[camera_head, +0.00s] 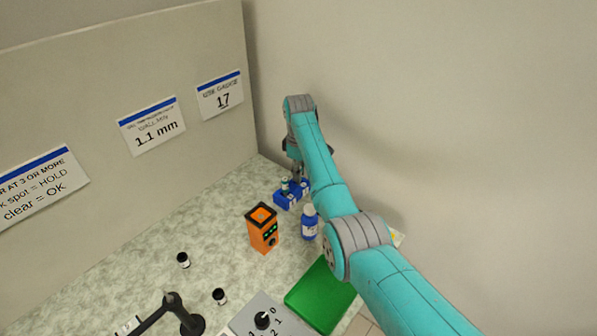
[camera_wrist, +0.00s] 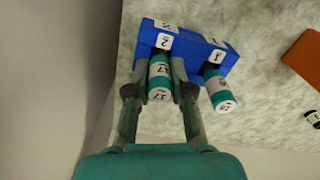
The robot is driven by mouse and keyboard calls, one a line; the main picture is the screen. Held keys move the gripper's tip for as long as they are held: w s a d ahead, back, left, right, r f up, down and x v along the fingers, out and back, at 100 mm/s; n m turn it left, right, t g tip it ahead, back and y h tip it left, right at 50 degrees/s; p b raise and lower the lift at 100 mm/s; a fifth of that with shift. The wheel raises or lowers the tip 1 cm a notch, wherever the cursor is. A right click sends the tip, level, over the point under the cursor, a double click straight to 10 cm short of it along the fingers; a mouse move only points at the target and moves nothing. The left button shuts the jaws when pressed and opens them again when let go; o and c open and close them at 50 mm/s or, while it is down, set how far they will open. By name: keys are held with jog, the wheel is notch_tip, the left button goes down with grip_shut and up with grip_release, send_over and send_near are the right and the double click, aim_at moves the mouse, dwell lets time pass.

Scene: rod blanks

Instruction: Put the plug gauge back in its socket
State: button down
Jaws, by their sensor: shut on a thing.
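The plug gauge (camera_wrist: 159,80) between my fingers is a short cylinder with teal bands and a white label marked 17. My gripper (camera_wrist: 161,92) is shut on it, one finger on each side. The blue socket block (camera_wrist: 189,38) lies just beyond it, with white labels 1 and 2. The held gauge is at the socket labelled 2; whether it is seated is hidden. A second teal-banded gauge (camera_wrist: 218,88) stands at the socket labelled 1. In the head view the blue block (camera_head: 281,201) sits at the back corner of the bench, under my gripper (camera_head: 295,176).
A green mat (camera_head: 320,296), a grey dial box (camera_head: 250,318) and two small black-and-white vials (camera_head: 183,260) are nearer. A wall sign (camera_head: 220,95) reads "use gauge 17".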

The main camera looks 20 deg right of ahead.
jog(key=c, duration=1)
grip_release()
jog(key=shift+f, duration=0.1)
notch_tip(320, 180, up, 12)
jog(key=shift+r, duration=0.15)
